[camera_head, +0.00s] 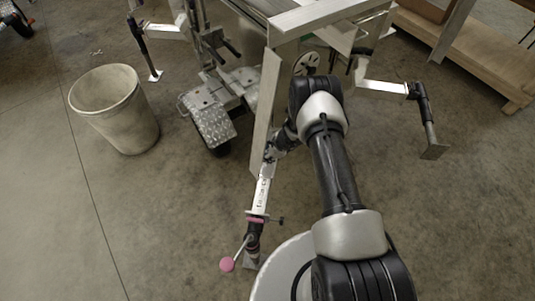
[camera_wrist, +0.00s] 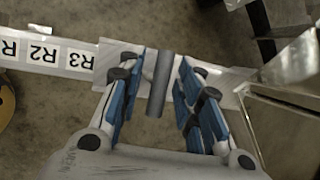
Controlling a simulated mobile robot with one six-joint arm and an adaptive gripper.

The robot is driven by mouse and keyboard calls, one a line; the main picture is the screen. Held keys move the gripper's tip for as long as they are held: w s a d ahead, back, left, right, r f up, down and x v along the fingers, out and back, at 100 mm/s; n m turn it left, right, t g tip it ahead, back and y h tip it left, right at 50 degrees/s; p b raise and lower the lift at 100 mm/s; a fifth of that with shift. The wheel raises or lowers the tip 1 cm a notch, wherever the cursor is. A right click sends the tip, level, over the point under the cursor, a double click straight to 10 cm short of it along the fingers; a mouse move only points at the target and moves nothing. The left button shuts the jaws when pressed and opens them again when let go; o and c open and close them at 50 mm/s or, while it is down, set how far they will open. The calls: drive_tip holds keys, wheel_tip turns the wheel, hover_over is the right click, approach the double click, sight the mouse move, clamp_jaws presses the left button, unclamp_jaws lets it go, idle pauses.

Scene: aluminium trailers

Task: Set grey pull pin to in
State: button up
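The grey pull pin (camera_wrist: 160,84) is a plain dark grey rod in the wrist view. It stands out from a pale metal bar (camera_wrist: 225,78) towards the camera. My gripper (camera_wrist: 158,92) is open, with one blue-padded finger on each side of the pin. A gap shows between the pin and the pads on both sides, so it does not look gripped. In the head view my gripper (camera_head: 274,150) is at the trailer's drawbar (camera_head: 262,195), partly hidden by my arm. I cannot make out the pin there.
White labels marked R2 and R3 (camera_wrist: 55,55) lie along the bar in the wrist view. A metal frame edge (camera_wrist: 285,120) is close on the gripper's right. A pink-knobbed lever (camera_head: 228,264) is at the drawbar's lower end. A bin (camera_head: 115,108) stands left.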

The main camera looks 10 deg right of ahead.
clamp_jaws()
drive_tip(key=shift+w, duration=0.1)
idle(0.3)
drive_tip(key=shift+d+f, duration=0.1)
drive_tip(key=shift+f, duration=1.7)
drive_tip(key=shift+o, duration=0.2)
unclamp_jaws()
drive_tip(key=shift+f, duration=0.15)
drive_tip(key=shift+o, duration=0.4)
drive_tip(key=v, duration=1.2)
